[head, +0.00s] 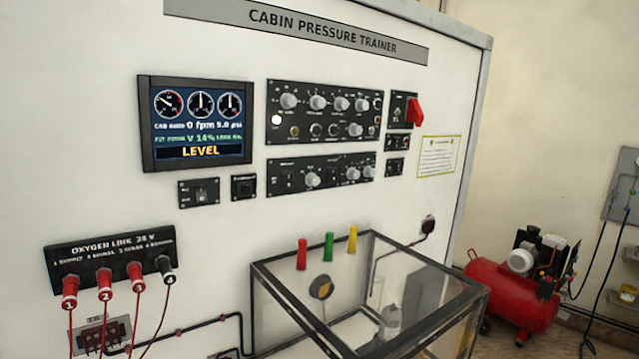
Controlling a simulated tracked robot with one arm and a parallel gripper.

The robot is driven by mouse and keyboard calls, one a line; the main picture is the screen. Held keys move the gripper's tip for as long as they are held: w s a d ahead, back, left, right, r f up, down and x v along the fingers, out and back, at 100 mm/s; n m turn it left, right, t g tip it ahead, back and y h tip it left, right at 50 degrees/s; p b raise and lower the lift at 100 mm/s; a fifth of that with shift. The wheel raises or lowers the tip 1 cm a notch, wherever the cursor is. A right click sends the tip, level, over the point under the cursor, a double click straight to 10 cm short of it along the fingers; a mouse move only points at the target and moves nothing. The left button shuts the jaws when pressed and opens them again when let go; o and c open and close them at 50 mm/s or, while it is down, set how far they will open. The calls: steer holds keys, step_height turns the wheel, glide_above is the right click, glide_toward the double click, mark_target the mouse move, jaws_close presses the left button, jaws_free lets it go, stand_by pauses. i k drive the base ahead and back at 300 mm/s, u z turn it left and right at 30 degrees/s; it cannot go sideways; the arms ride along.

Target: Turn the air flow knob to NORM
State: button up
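The white board of the cabin pressure trainer (210,60) fills most of the view. A black upper control panel (330,116) carries several grey knobs in a top row and one larger knob (354,130) at its lower right. A black lower panel (335,164) carries three grey knobs, one near the middle (313,180) and two at the right. The labels are too small to read, so I cannot tell which knob is air flow or where it points. My gripper is not in view.
A display (197,122) reading LEVEL is left of the panels. A red guarded switch (415,112) is to their right. Red plugs (105,285) and cables hang lower left. A red compressor (515,300) stands right.

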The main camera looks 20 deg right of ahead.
mark_target(312, 178)
steer(key=i, duration=0.9)
